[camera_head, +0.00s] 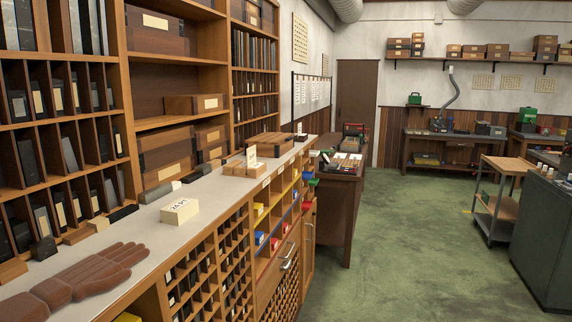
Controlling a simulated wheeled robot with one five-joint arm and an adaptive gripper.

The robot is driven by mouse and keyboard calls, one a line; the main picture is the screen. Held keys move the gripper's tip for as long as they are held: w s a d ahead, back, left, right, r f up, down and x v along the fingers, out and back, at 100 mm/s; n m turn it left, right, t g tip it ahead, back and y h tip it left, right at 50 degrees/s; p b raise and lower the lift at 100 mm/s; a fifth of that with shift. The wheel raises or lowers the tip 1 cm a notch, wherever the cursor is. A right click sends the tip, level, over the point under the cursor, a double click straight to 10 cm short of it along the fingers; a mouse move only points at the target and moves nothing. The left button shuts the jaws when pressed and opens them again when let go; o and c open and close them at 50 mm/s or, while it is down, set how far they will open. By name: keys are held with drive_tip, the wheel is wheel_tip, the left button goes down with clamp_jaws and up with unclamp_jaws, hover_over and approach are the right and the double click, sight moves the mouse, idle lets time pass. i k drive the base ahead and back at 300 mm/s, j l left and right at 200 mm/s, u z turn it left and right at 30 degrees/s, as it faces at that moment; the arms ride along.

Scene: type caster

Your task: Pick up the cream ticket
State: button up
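A small cream card (251,157) stands upright at a small wooden block (243,169) on the long grey counter (150,222). Nearer, a cream block (180,211) with dark lettering like "24 PT" lies on the same counter near its front edge. I cannot tell for sure which of these the task calls the cream ticket; the upright card looks more like a ticket. My gripper is not in view.
A brown carved hand (82,279) lies on the counter's near end. Dark and grey blocks line its back under tall shelves (127,62). A dark desk (340,190) stands beyond, a cart (497,200) and green cabinet (545,240) at right. The green floor (420,250) between is clear.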

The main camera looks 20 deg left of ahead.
sight(251, 151)
drive_tip(key=i+u, duration=0.15)
drive_tip(key=i, duration=0.45)
drive_tip(key=i+u, duration=0.15)
drive_tip(key=i, duration=0.45)
drive_tip(key=i+l+u, duration=0.15)
drive_tip(key=i, duration=0.45)
drive_tip(key=i+j+u, duration=0.1)
drive_tip(key=i+u, duration=0.75)
drive_tip(key=i+l+u, duration=0.4)
drive_tip(key=j+u, duration=0.1)
drive_tip(key=u, duration=1.75)
drive_tip(key=i+l, duration=0.05)
drive_tip(key=l, duration=0.05)
